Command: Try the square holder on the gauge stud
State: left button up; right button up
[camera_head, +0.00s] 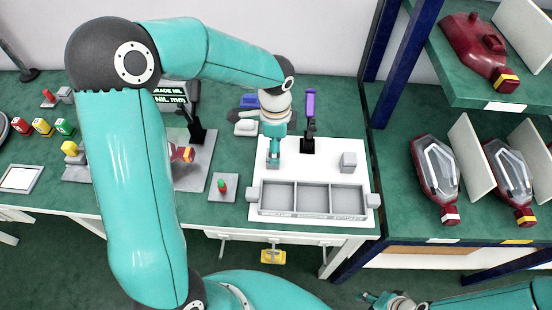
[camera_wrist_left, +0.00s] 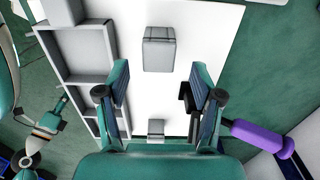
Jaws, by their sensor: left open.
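A grey block with square corners (camera_head: 348,162), which looks like the square holder, stands on the white board (camera_head: 325,160). It also shows ahead of my fingers in the left wrist view (camera_wrist_left: 159,48). A smaller grey piece (camera_wrist_left: 156,130) lies between and below my left fingers; I cannot tell whether it is the gauge stud. My left gripper (camera_head: 273,160) points down over the board, left of the square block. Its fingers (camera_wrist_left: 158,95) are apart with nothing held. My right gripper (camera_head: 385,300) is low at the bottom edge, its fingers unclear.
A grey three-compartment tray (camera_head: 312,185) lies along the board's front edge. A purple-handled clamp (camera_head: 310,105) stands behind the gripper. A small plate with a red and green button (camera_head: 222,186) is left of the board. Shelves with red lamps (camera_head: 435,170) stand right.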

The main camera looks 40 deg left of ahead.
pick_arm(q)
jog(key=shift+s+a+f, duration=0.1)
jog(key=shift+a+f, duration=0.05)
jog(key=shift+f, duration=1.2)
jog(key=shift+s+a+f, duration=0.1)
jog(key=shift+f, duration=1.2)
jog(key=c, duration=1)
